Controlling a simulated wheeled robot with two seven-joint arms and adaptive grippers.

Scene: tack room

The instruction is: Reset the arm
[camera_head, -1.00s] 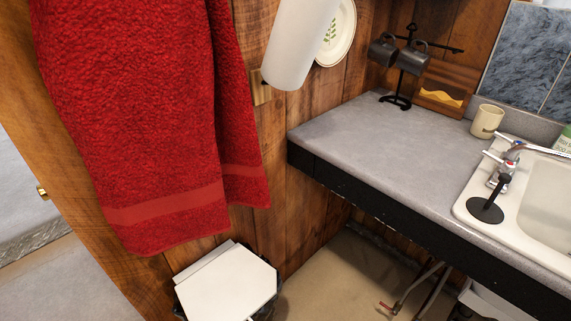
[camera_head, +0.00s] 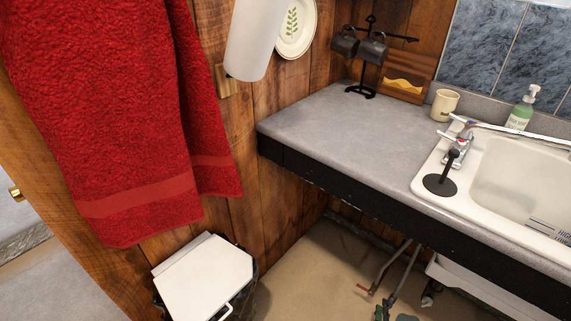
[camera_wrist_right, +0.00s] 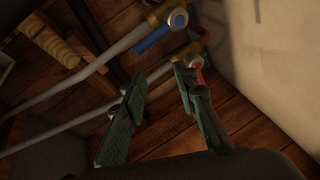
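My right gripper (camera_wrist_right: 161,80) shows in the right wrist view with its two green-padded fingers spread apart and nothing between them. In the head view, only green bits of the right gripper (camera_head: 393,312) show at the bottom edge, below the counter (camera_head: 340,135). In the wrist view, metal pipes (camera_wrist_right: 95,65) run behind and beside the fingers; I cannot tell how close they are. My left gripper is in neither view.
The sink (camera_head: 520,185) is set in the counter at right, with a faucet (camera_head: 457,145), mug (camera_head: 445,104) and soap bottle (camera_head: 520,110). A red towel (camera_head: 120,110) hangs at left above a white-lidded bin (camera_head: 205,280). Floor (camera_head: 290,270) between bin and pipes is clear.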

